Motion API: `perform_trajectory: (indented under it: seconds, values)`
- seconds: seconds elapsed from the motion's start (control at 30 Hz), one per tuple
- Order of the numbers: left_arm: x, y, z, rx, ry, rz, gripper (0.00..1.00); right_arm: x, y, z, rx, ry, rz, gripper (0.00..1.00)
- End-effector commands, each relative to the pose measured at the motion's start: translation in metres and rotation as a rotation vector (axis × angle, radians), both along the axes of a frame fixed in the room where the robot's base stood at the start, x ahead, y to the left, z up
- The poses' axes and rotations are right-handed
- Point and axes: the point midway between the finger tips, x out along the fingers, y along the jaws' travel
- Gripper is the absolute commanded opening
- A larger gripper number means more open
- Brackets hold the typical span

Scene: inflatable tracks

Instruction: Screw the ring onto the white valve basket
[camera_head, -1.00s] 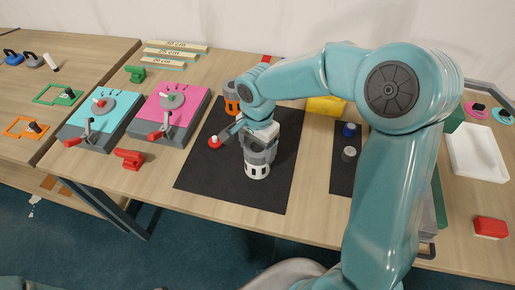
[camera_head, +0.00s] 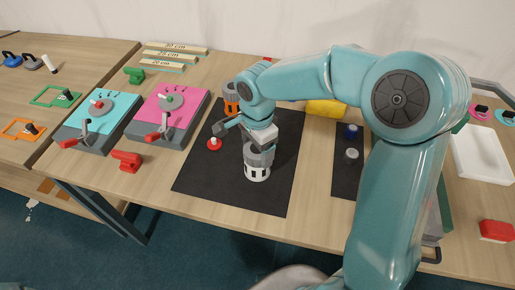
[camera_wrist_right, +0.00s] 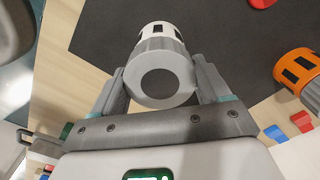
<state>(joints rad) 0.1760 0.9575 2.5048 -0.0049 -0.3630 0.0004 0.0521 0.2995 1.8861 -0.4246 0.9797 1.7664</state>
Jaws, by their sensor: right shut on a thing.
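The white valve basket (camera_head: 257,174) stands upright on the black mat, its dark slots facing me. The grey ring (camera_head: 259,156) sits at its top, in line with it; how far it is threaded on cannot be told. My right gripper (camera_head: 262,146) comes from above and is shut on the ring. In the right wrist view the ring (camera_wrist_right: 160,82) lies between the two fingers, with the slotted white basket (camera_wrist_right: 157,31) beyond it. My left gripper is not in view.
The black mat (camera_head: 222,180) also holds a red disc with a white knob (camera_head: 214,143), left of the basket. An orange slotted basket (camera_head: 231,95) stands behind. Pink (camera_head: 179,112) and teal (camera_head: 103,118) boxes with cranks stand left. The mat's front is clear.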

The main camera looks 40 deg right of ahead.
Motion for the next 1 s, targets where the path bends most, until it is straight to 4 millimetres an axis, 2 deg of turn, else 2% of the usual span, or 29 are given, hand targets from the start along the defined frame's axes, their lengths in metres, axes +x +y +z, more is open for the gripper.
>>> perform_trajectory:
  seconds: [0.23,0.53,0.87,1.0]
  values:
    - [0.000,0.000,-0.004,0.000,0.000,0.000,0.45,-0.001,0.001,-0.003,0.001,0.005,-0.027,0.47]
    - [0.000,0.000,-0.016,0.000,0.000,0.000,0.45,-0.001,0.000,-0.003,0.000,0.005,-0.238,0.47]
    - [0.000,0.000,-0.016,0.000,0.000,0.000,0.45,-0.001,0.000,-0.002,-0.001,0.006,-0.261,0.47]
    - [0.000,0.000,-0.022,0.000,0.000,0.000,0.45,-0.001,0.000,-0.004,-0.001,0.004,-0.329,0.47]
